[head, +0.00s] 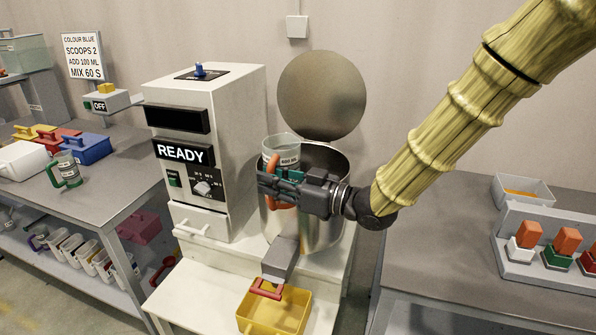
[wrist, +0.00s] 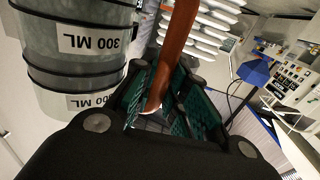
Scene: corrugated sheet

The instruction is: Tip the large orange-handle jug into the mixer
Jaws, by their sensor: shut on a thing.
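The large clear jug (head: 280,148) has an orange handle (head: 271,166) and a volume label, and looks roughly upright. My gripper (head: 277,184) is shut on the orange handle, at the mouth of the mixer's metal bowl (head: 325,225). In the wrist view the jug (wrist: 75,45) fills the upper left, and its handle (wrist: 172,50) runs between my gripper's green-padded fingers (wrist: 165,95). The mixer (head: 240,110) is a white cabinet reading READY. Its round lid (head: 322,95) stands open behind the bowl. My gripper hides part of the jug and bowl; the jug's contents are unclear.
A yellow bin (head: 290,322) sits below the grey spout (head: 281,260). A green-handled jug (head: 66,170) and coloured boxes (head: 84,149) stand on the left bench. A sign (head: 82,55) says blue, 2 scoops, 100 ML, mix 60 S. A rack with orange-topped items (head: 560,250) is right.

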